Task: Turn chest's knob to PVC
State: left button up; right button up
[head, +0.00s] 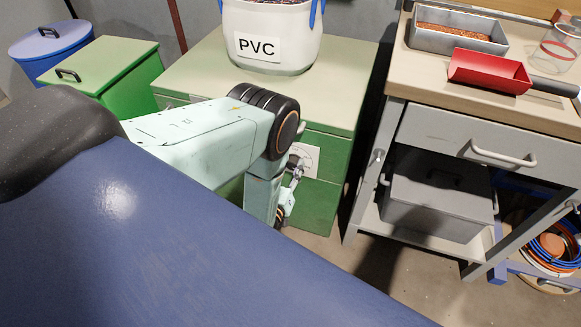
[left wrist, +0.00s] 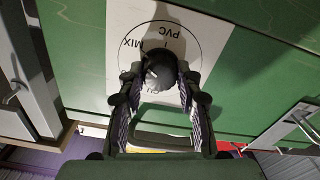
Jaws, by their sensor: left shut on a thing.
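The green chest (head: 318,205) stands in the middle of the head view, with a white dial plate (head: 309,151) on its front. In the left wrist view the dial plate (left wrist: 213,42) carries a printed circle with MIX, PVC and a partly covered label, seen turned over. The dark round knob (left wrist: 160,72) sits in the middle of the circle. My left gripper (left wrist: 161,84) is shut on the knob, one finger on each side. In the head view my left gripper (head: 294,172) is partly hidden behind my arm. The knob's pointing direction is not clear. My right gripper is out of view.
A white tub (head: 272,50) labelled PVC stands on the chest. A green bin (head: 105,70) and a blue bin (head: 50,45) stand left. A workbench (head: 480,100) on the right holds a metal tray (head: 455,38) and a red scoop (head: 488,70). Some floor shows between chest and bench.

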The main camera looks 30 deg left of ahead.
pick_arm(q)
jog(key=shift+m, duration=0.4)
jog(key=shift+m+p, duration=0.5)
jog(key=shift+m, duration=0.5)
jog(key=m, duration=0.3)
jog(key=shift+m+p, duration=0.3)
jog(key=shift+p, duration=0.1)
jog(key=m, duration=0.5)
jog(key=shift+p, duration=0.4)
jog(key=shift+m, duration=0.4)
jog(key=o, duration=1.1)
jog(key=shift+o, duration=0.2)
jog(key=v, duration=0.7)
jog(key=shift+s, duration=0.25)
jog(key=shift+d, duration=0.1)
